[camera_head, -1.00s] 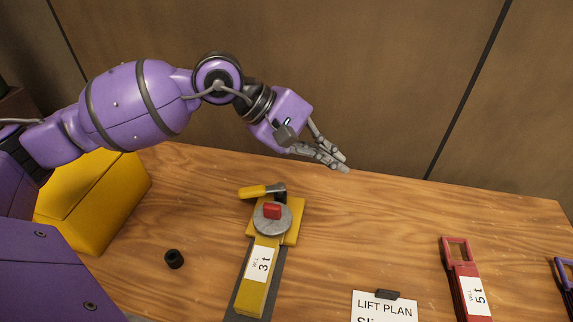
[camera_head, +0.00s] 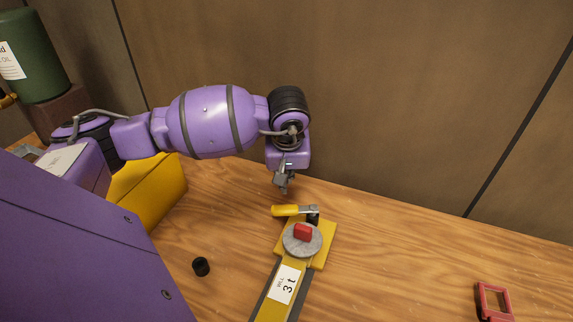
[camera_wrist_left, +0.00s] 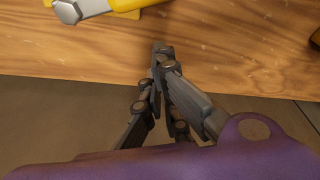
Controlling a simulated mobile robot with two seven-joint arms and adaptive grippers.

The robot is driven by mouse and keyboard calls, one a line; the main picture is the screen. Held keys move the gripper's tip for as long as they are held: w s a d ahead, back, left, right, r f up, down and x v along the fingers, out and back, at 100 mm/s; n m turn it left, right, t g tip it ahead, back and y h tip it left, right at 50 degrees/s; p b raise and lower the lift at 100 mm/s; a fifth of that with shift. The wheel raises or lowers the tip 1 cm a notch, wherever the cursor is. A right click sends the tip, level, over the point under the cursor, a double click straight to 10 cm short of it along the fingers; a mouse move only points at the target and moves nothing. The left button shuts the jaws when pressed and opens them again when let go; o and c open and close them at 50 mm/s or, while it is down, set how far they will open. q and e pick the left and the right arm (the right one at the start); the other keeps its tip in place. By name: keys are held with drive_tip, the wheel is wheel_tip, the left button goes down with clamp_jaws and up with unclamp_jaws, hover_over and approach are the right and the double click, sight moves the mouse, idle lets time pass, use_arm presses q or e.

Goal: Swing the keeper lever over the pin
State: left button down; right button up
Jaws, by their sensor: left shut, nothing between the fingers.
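The keeper lever (camera_head: 290,210) has a yellow handle pointing left and a grey metal end at its right. It lies behind a round grey disc (camera_head: 290,245) with a red block (camera_head: 302,232) on top, on the yellow 3 t piece (camera_head: 325,242). I cannot tell which part is the pin. My left gripper (camera_head: 282,189) is shut and empty, just behind the lever and apart from it. In the left wrist view the gripper's fingertips (camera_wrist_left: 163,54) are together over bare wood, and the lever (camera_wrist_left: 70,11) is at the top left. My right gripper is out of view.
A yellow case (camera_head: 150,195) is behind at the left. A red frame (camera_head: 493,301) lies at the right. A brown wall (camera_head: 400,90) rises behind the bench.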

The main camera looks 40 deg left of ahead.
sight(295, 210)
use_arm(q)
drive_tip(key=shift+x, duration=0.95)
drive_tip(key=s+d+p, duration=0.1)
drive_tip(key=s+d+r, duration=0.1)
drive_tip(key=s, duration=0.1)
drive_tip(key=shift+s+d+p, duration=0.15)
drive_tip(key=shift+d+p, duration=0.15)
drive_tip(key=shift+p, duration=0.1)
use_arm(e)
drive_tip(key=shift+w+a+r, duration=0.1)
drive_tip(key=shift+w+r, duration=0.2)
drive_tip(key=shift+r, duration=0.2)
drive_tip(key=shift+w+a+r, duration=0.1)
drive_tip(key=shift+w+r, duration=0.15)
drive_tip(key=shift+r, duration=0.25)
use_arm(q)
drive_tip(key=shift+a, duration=0.1)
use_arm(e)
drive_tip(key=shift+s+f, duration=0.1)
